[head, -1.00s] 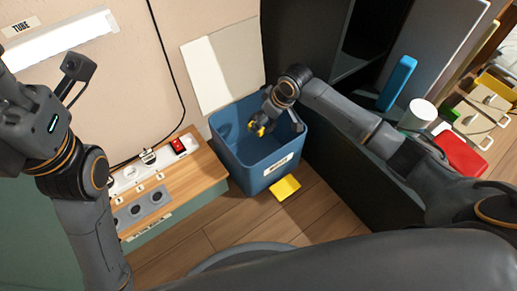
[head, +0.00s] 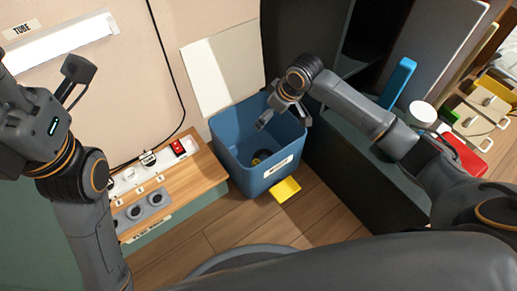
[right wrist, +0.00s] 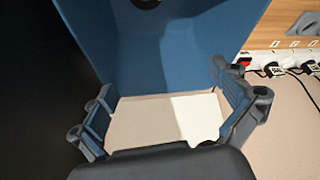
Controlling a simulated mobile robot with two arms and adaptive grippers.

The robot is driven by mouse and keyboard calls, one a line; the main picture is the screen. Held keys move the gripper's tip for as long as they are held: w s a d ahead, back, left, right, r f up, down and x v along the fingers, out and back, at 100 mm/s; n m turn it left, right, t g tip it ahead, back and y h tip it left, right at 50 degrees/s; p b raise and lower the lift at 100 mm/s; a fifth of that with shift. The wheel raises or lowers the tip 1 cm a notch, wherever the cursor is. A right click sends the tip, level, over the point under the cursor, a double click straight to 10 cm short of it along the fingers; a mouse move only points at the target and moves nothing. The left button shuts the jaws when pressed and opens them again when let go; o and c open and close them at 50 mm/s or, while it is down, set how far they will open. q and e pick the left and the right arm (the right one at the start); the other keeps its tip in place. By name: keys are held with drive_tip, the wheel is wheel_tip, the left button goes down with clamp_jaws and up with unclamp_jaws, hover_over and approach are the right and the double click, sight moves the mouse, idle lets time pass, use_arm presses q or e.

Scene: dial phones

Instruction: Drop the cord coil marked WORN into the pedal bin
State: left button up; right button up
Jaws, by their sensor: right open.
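The blue pedal bin (head: 228,158) stands open on the floor, with a white label on its front and a yellow pedal (head: 285,190) at its foot. A small dark and yellow coil (head: 262,156) lies inside on the bin's bottom; its marking is too small to read. It shows partly at the top edge of the right wrist view (right wrist: 148,2). My right gripper (head: 284,114) is over the bin's mouth, open and empty, with its fingers apart in the right wrist view (right wrist: 165,85). My left gripper (head: 40,75) is at the far left, open, with nothing seen in it.
The bin's raised pale lid (head: 222,68) is behind it. A wooden bench (head: 205,170) with sockets and a red switch (head: 180,147) stands left of the bin. A dark cabinet (head: 330,165) is right, with a blue object (head: 398,82) and a red one (head: 462,157) beyond.

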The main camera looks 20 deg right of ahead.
drive_tip(key=v, duration=0.7)
drive_tip(key=shift+r, duration=0.2)
drive_tip(key=shift+s, duration=0.1)
